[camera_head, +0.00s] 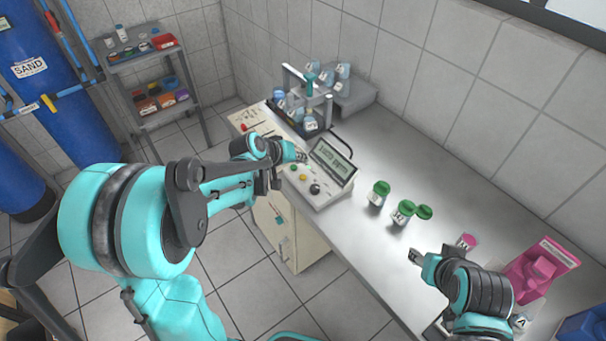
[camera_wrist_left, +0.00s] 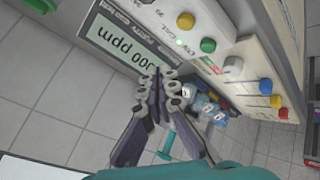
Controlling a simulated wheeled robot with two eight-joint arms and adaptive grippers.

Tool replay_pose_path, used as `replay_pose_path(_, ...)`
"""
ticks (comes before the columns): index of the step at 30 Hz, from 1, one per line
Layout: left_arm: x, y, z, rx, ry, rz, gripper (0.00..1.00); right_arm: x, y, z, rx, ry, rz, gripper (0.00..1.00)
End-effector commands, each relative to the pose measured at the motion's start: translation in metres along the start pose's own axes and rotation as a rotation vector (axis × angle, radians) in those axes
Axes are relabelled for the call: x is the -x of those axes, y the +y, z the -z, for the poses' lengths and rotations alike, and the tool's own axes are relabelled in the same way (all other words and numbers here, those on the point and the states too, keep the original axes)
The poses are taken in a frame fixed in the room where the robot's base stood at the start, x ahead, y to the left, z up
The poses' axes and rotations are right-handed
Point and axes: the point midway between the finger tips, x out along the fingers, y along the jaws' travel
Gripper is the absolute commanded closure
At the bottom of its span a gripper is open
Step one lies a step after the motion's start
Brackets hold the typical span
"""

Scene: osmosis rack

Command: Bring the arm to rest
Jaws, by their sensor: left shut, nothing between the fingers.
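My left gripper (camera_head: 299,154) is at the end of the teal left arm, beside the grey meter box (camera_head: 319,190) on the bench. In the left wrist view my left gripper (camera_wrist_left: 163,74) has its grey fingers together with nothing between them. The meter's screen (camera_wrist_left: 128,55) shows a ppm reading, upside down in that view. Coloured buttons (camera_wrist_left: 208,45) lie near the fingertips; I cannot tell whether the fingers touch the box. My right gripper (camera_head: 415,257) hangs over the bench's front right; its finger state is too small to tell.
A rack with several bottles (camera_head: 310,122) stands behind the meter. Green-capped jars (camera_head: 377,195) stand on the bench (camera_head: 440,190), with a pink holder (camera_head: 535,272) at right. A shelf unit (camera_head: 150,57) and blue tanks (camera_head: 50,80) stand at left. Tiled floor is open in front.

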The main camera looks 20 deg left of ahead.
Motion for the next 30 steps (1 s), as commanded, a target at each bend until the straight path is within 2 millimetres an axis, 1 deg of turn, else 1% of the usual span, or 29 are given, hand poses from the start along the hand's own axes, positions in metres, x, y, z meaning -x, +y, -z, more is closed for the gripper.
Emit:
replay_pose_path(17,0.0,0.0,0.0,0.0,0.0,0.0,1.0,0.0,0.0,0.0,0.0,0.0,0.0,0.55)
replay_pose_path(20,0.002,0.001,-0.001,-0.003,-0.001,0.003,1.0,0.0,0.0,0.0,0.0,0.0,0.0,0.55)
replay_pose_path(23,0.015,0.006,-0.008,-0.024,-0.006,0.019,1.0,0.0,0.0,0.0,0.0,0.0,0.0,0.55)
replay_pose_path(25,0.031,0.012,-0.017,-0.051,-0.012,0.042,1.0,0.0,0.0,0.0,0.0,0.0,0.0,0.55)
replay_pose_path(29,0.072,0.022,-0.044,-0.123,-0.027,0.103,1.0,0.0,0.0,0.0,0.0,0.0,0.0,0.55)
replay_pose_path(30,0.084,0.023,-0.053,-0.148,-0.031,0.123,1.0,0.0,0.0,0.0,0.0,0.0,0.0,0.55)
